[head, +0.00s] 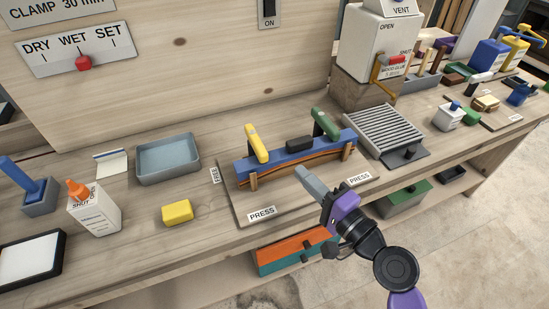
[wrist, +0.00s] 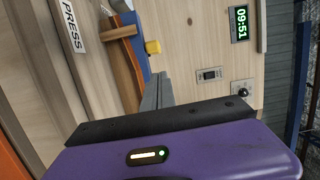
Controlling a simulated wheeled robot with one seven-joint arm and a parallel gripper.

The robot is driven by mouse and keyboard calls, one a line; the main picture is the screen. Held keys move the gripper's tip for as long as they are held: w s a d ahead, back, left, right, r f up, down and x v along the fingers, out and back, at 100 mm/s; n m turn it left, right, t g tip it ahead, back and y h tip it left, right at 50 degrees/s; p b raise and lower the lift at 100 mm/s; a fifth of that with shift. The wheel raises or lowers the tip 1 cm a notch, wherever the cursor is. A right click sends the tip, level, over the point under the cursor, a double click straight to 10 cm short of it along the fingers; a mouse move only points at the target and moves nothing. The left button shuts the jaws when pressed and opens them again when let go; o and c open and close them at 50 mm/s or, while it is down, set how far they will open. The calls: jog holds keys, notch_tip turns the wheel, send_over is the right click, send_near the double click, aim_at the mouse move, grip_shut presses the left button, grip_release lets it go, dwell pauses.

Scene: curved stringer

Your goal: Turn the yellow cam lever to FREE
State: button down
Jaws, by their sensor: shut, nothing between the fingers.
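The yellow cam lever (head: 257,144) stands at the left end of the blue clamp bar (head: 295,158), its upper end tilted back and left. Its yellow end also shows in the wrist view (wrist: 153,47) beside the blue bar. A FREE label (head: 215,175) is at the board's left edge. One PRESS label (head: 262,214) is at the board's front left, another (head: 359,178) at the front right. My gripper (head: 304,174) is shut and empty, in front of the clamp and right of the yellow lever, apart from it. Its grey fingers also show in the wrist view (wrist: 158,92).
A green lever (head: 325,124) stands at the bar's right end, with a dark block (head: 300,143) between the levers. A curved wooden strip (head: 300,170) lies along the bar's front, by wooden pegs. A yellow block (head: 177,211) and blue-grey tray (head: 168,158) are left.

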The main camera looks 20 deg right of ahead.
aim_at(275, 159)
jog(key=shift+a+f, duration=0.1)
jog(key=shift+a, duration=0.15)
jog(key=p+x, duration=0.2)
jog(key=x, duration=0.8)
jog(key=shift+s+a, duration=0.1)
jog(key=shift+a, duration=0.15)
dwell(0.3)
